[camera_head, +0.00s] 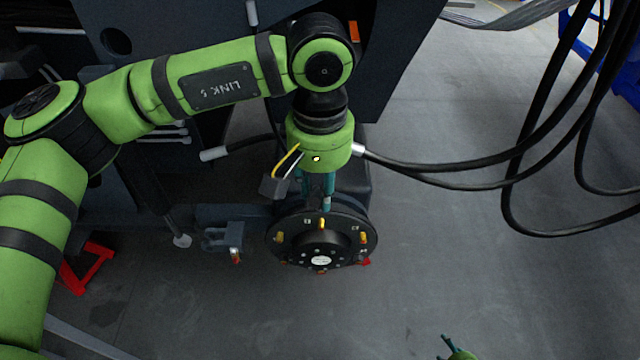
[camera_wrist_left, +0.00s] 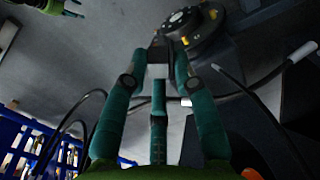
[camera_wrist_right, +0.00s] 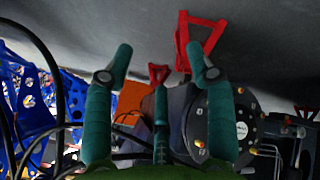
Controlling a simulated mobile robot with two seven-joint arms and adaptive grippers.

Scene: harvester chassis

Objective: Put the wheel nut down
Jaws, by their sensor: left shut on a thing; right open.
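My left gripper (camera_head: 327,200) points down just behind the top of the dark round wheel hub (camera_head: 300,252). In the left wrist view its teal fingers (camera_wrist_left: 160,68) are closed together around a pale grey block-like shape; I cannot clearly make out the wheel nut there. The hub also shows at the top of the left wrist view (camera_wrist_left: 184,22) and at the right of the right wrist view (camera_wrist_right: 224,125). Several yellow studs or nuts ring its face. My right gripper (camera_head: 448,342) is at the bottom edge; its fingers (camera_wrist_right: 160,62) are spread and empty.
A grey bracket (camera_head: 222,237) sticks out left of the hub. A red stand (camera_head: 86,268) is on the floor at left. Black cables (camera_head: 440,170) hang at right, with a blue frame (camera_head: 628,60) beyond. The floor in front of the hub is clear.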

